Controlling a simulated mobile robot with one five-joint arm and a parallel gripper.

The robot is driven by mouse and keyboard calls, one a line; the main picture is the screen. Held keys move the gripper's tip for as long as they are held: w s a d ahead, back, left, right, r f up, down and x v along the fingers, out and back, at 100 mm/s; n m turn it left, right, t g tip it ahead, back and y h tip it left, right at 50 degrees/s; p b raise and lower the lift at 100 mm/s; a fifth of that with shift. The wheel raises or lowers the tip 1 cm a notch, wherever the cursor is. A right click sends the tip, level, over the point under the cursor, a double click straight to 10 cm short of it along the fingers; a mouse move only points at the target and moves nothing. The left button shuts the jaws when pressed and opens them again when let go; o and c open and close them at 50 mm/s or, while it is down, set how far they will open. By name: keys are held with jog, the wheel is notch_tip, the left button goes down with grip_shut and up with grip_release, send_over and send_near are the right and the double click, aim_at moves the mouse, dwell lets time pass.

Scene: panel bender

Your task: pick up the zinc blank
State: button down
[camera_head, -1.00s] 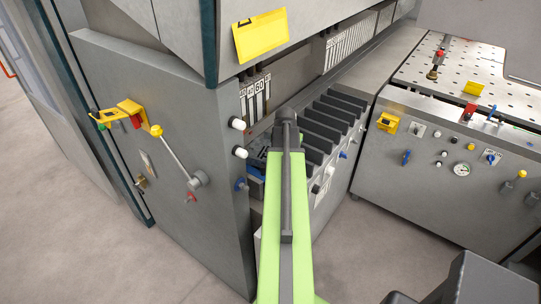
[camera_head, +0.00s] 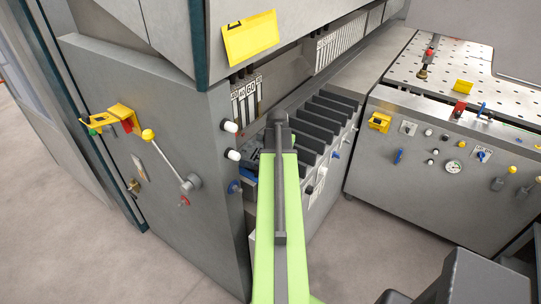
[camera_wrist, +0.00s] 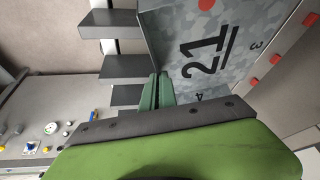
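In the wrist view, a grey mottled sheet, which looks like the zinc blank (camera_wrist: 230,72), stands marked with a large 21 and a red dot. My gripper (camera_wrist: 158,78) has its green fingers at the sheet's lower left edge. The fingers are close together with a narrow dark gap. I cannot tell whether the sheet's edge lies between them or they are only beside it. In the head view, my gripper is hidden behind my green arm, at the dark slotted rack (camera_head: 328,112), and I cannot make out the blank.
A large grey machine cabinet (camera_head: 160,190) with a lever stands close on the left. A perforated table (camera_head: 450,60) with a control panel (camera_head: 400,170) stands on the right. Dark rack plates (camera_wrist: 125,67) show left of the fingers. Bare floor (camera_head: 355,250) lies between.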

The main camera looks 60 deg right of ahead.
jog(key=shift+r+p, duration=0.55)
jog(key=s+r+p, duration=1)
jog(key=s, duration=0.2)
jog(key=s+d+f+m+g+b, duration=0.2)
jog(key=s+d+m+g+b, duration=0.1)
jog(key=d+m, duration=0.5)
jog(key=shift+s+d+f+m+g+h+b, duration=0.45)
jog(key=shift+m+g, duration=0.35)
jog(key=shift+m, duration=0.1)
